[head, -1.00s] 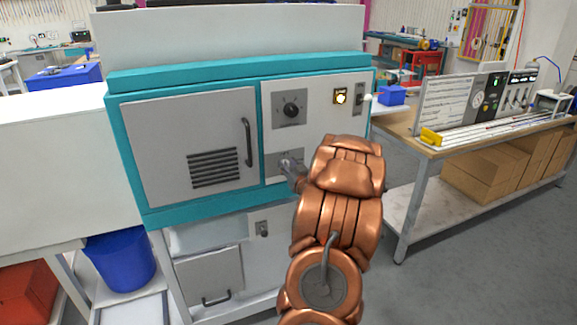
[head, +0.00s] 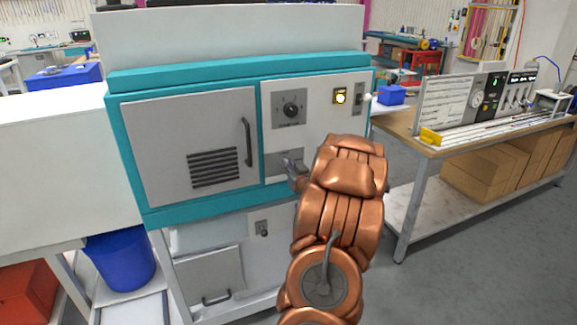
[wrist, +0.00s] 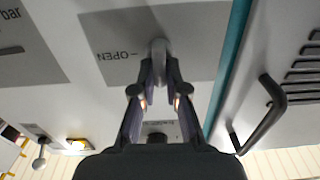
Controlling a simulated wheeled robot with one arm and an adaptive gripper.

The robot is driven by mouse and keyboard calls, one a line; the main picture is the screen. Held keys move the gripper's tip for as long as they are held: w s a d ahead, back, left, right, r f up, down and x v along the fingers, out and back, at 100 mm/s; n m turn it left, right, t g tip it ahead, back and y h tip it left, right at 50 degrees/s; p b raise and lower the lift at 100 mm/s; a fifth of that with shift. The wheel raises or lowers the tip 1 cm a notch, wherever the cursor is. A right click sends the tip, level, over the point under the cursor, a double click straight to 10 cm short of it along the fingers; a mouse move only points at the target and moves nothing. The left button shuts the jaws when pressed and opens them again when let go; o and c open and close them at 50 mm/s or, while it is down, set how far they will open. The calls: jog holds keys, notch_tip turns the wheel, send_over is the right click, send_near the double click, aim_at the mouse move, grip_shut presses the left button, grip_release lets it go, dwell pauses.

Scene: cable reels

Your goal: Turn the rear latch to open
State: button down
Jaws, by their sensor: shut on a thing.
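The latch (wrist: 158,46) is a small grey lever on a grey plate (wrist: 200,30) marked "OPEN" in the wrist view. In the head view this plate (head: 276,159) is on the machine's white front panel, below a black dial. My gripper (wrist: 160,70) is shut on the latch, with a fingertip on each side of its end. In the head view my gripper (head: 291,168) is at the plate and mostly covers the latch. The latch's exact angle is hard to tell.
A grey door (head: 190,145) with a dark handle (head: 247,142) is left of the plate. The black dial (head: 291,109) and a lit yellow button (head: 340,97) are above. A workbench (head: 425,150) stands at the right, with open floor before it.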

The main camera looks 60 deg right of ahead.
jog(key=shift+s+d+f+m+p, duration=0.15)
jog(key=shift+m+p, duration=0.15)
jog(key=shift+m, duration=2.55)
jog(key=shift+d+f+m+p, duration=0.15)
jog(key=shift+m+p, duration=0.1)
jog(key=shift+m, duration=2.65)
jog(key=shift+s+d+f+m+p, duration=0.15)
jog(key=shift+m+p, duration=0.15)
jog(key=shift+m, duration=2.55)
jog(key=shift+w+r, duration=0.1)
jog(key=shift+r, duration=0.05)
jog(key=c, duration=1.4)
grip_release()
jog(key=shift+o, duration=1)
jog(key=shift+f, duration=0.25)
